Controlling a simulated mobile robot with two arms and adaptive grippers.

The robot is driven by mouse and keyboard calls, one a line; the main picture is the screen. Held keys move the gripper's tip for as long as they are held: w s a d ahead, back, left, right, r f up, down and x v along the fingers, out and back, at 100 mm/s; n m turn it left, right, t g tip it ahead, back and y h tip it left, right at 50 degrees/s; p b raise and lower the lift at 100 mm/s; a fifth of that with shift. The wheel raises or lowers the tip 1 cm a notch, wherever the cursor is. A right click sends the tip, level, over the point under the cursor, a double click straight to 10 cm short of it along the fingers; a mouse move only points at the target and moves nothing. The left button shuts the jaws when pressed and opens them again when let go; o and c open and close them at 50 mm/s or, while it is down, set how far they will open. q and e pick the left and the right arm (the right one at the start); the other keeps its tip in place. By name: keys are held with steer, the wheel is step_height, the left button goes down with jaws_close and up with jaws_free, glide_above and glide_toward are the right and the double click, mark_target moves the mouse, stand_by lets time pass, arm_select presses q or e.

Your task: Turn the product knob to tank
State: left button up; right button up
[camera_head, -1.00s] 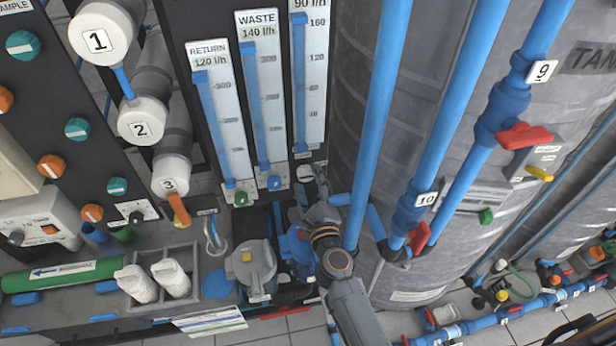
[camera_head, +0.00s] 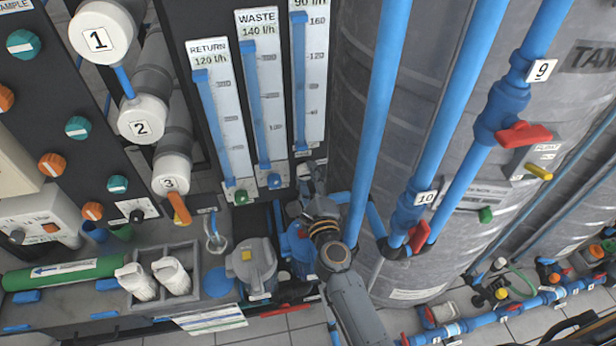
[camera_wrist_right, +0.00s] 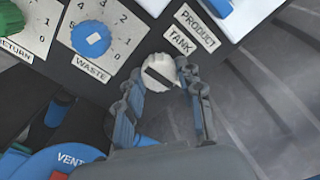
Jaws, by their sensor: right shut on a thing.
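The product knob (camera_wrist_right: 160,72) is white with a dark bar across its face, and shows in the right wrist view. The bar runs from upper left to lower right. The labels PRODUCT and TANK (camera_wrist_right: 181,40) are at its upper right. My right gripper (camera_wrist_right: 161,78) is shut on the knob, one finger on each side of it. In the head view my right gripper (camera_head: 316,205) reaches up to the panel's lower right, under the flow tubes, and mostly hides the knob there. My left gripper is not in view.
A blue WASTE knob (camera_wrist_right: 91,39) and a green RETURN knob (camera_wrist_right: 9,20) sit left of the product knob. A vertical blue pipe (camera_head: 378,110) stands close right of my arm, before the large grey tank (camera_head: 350,75). A grey-lidded container (camera_head: 251,263) stands left of my arm.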

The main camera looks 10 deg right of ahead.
steer(key=n+p, duration=0.2)
steer(key=n, duration=0.2)
steer(key=shift+r, duration=0.15)
steer(key=n+p, duration=0.3)
steer(key=n, duration=0.2)
steer(key=shift+n, duration=0.3)
steer(key=n+p, duration=0.2)
steer(key=n, duration=0.2)
steer(key=shift+n+p, duration=0.65)
steer(key=shift+n, duration=1.25)
steer(key=o, duration=1.2)
